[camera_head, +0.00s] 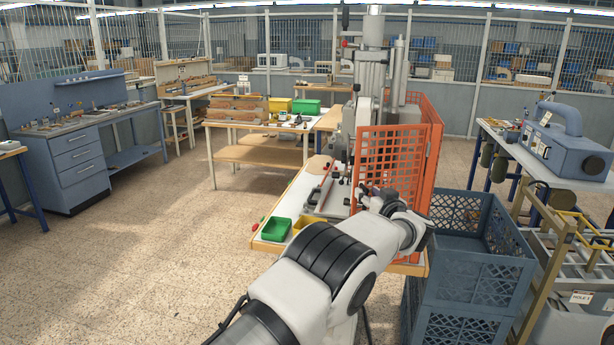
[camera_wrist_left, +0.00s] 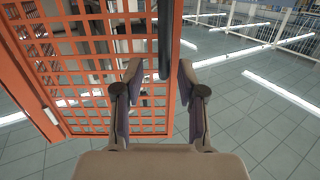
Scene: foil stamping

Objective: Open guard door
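The guard door is an orange mesh panel (camera_head: 392,128) at the front of the stamping machine (camera_head: 372,70) in the head view. It also fills the left half of the left wrist view (camera_wrist_left: 178,30). A dark vertical bar (camera_wrist_left: 165,45), which looks like the door's handle, runs along the panel near its right edge. My left gripper (camera_head: 368,194) is in front of the panel's lower part. In the left wrist view its fingers (camera_wrist_left: 160,71) are apart, with the bar's lower end between them and gaps visible on both sides. My right gripper is not in view.
Blue crates (camera_head: 475,265) stand close to the right of my left arm. Floor to the left is open.

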